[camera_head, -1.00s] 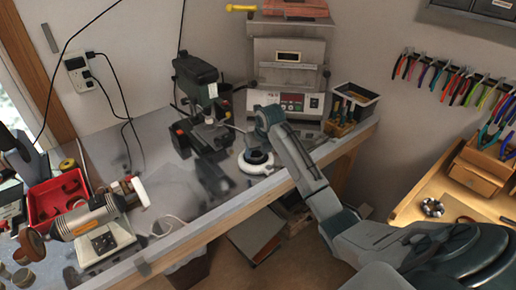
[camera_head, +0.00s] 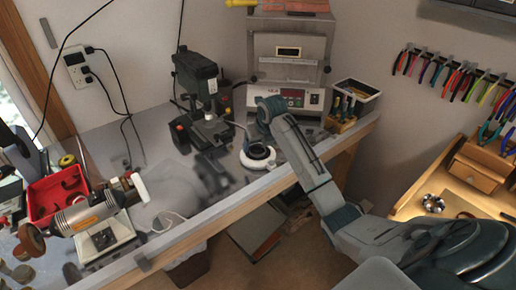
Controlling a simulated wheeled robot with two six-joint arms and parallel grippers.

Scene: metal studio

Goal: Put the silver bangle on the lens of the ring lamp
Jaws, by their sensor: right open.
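The white ring lamp (camera_head: 247,164) stands near the front edge of the grey bench, with its dark round lens (camera_head: 259,153) facing up. I cannot clearly make out the silver bangle; a thin ring on the lens is too small to tell from the lens's own rim. My right arm reaches in from the lower right. Its end, with my right gripper (camera_head: 263,115), is just above and behind the lamp in the picture. The gripper is open, its fingers are hard to make out, and I see nothing held in it. My left gripper is out of view.
A drill press (camera_head: 196,85) stands left of the lamp and a kiln (camera_head: 288,72) behind. A tool box (camera_head: 356,91) is at the bench's right end. A red tray (camera_head: 45,190) and a polishing motor (camera_head: 85,214) are at left. A shiny round thing (camera_head: 433,203) lies on the wooden bench at right.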

